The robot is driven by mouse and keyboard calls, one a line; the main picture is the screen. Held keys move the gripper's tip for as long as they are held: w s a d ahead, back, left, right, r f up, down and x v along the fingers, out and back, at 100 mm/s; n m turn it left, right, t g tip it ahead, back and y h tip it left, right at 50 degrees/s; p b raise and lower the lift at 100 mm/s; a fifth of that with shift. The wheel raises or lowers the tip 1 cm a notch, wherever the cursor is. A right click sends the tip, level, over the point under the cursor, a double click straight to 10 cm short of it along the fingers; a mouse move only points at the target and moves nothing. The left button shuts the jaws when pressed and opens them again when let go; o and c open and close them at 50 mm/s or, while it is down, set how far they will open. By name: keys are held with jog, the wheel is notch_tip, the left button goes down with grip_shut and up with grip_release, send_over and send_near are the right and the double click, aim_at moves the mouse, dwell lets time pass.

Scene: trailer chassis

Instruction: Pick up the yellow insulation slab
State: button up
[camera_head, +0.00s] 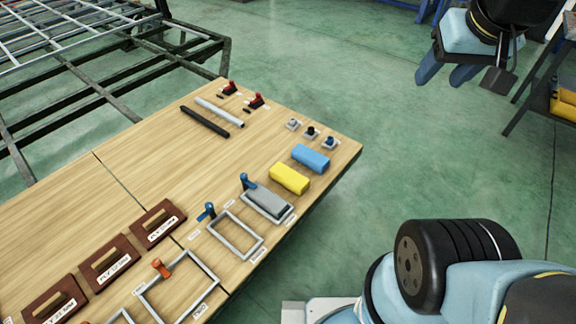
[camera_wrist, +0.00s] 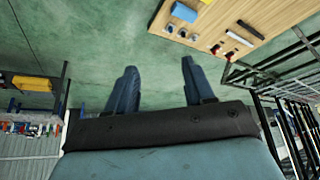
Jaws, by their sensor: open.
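The yellow insulation slab (camera_head: 289,178) lies on the wooden table top (camera_head: 110,215) near its right edge. A blue slab (camera_head: 310,158) lies just behind it, and a grey block in a metal frame (camera_head: 268,203) lies in front of it. My gripper (camera_head: 448,78) hangs at the upper right in the head view, over the floor and well away from the table. In the wrist view my gripper (camera_wrist: 159,85) shows two blue fingers spread apart with nothing between them. The yellow slab is not clearly seen in the wrist view.
Red-handled clamps (camera_head: 256,101), dark and light bars (camera_head: 205,122), small knobs (camera_head: 311,132), metal frames (camera_head: 180,284) and brown plates with handles (camera_head: 110,263) lie on the table. A steel chassis frame (camera_head: 85,60) stands behind left. Open green floor (camera_head: 330,65) lies between table and gripper.

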jog(key=o, duration=0.7)
jog(key=shift+n+t+h, duration=0.3)
jog(key=shift+n+h, duration=0.1)
jog(key=shift+n, duration=0.2)
jog(key=w+d, duration=0.1)
jog(key=w, duration=0.2)
jog(key=w+f, duration=0.1)
jog(key=w, duration=0.3)
jog(key=w+d+f, duration=0.1)
jog(key=w, duration=0.2)
jog(key=shift+w+d, duration=0.15)
jog(key=shift+d, duration=0.15)
jog(key=shift+o, duration=0.7)
jog(key=w+f+n, duration=0.1)
jog(key=w+f, duration=0.3)
jog(key=w, duration=0.6)
jog(key=shift+d+f+n+t, duration=0.3)
jog(key=shift+d+f+n, duration=0.1)
jog(key=shift+d, duration=0.05)
jog(key=w+a+f+n+t+y, duration=0.1)
jog(key=w+f+n, duration=0.3)
jog(key=w+f, duration=1.15)
jog(key=n+y, duration=0.3)
jog(key=y, duration=0.8)
send_near(301, 182)
jog(key=shift+h, duration=0.3)
jog(key=x, duration=1.2)
jog(key=shift+a+r, duration=0.15)
jog(key=shift+r, duration=0.05)
